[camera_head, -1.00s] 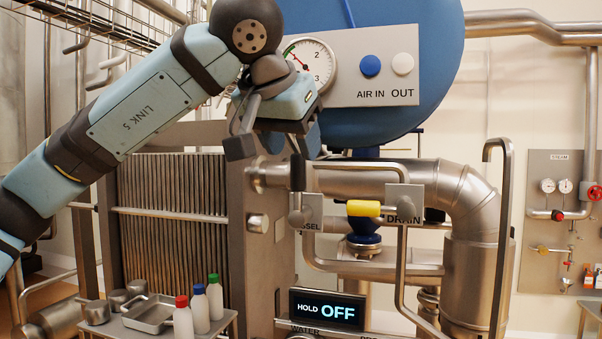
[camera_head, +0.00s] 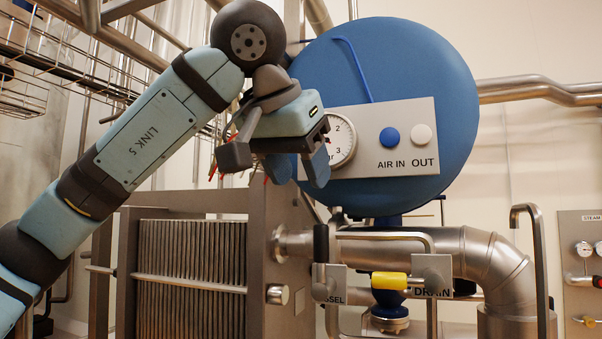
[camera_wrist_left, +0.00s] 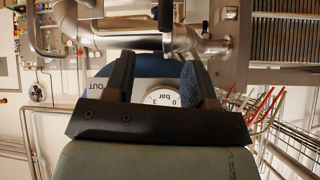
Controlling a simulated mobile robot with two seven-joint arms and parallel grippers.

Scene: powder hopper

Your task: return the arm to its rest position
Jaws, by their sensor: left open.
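My left arm comes in from the left in the head view and bends over at the top. Its left gripper (camera_head: 275,165) hangs in front of the left edge of the blue vessel (camera_head: 425,65), with its fingers apart and nothing between them. It covers part of the pressure gauge (camera_head: 344,141). In the left wrist view the two fingers of the left gripper (camera_wrist_left: 157,75) stand apart, and the gauge (camera_wrist_left: 160,97) shows between them, farther off. My right gripper is not in view.
A panel (camera_head: 438,136) holds a blue and a white button marked AIR IN and OUT. Below are a steel pipe (camera_head: 400,248), a yellow handle (camera_head: 389,281) and a DRAIN plate (camera_head: 432,272). A plate stack (camera_head: 190,270) stands left, and wire racks (camera_head: 40,45) hang upper left.

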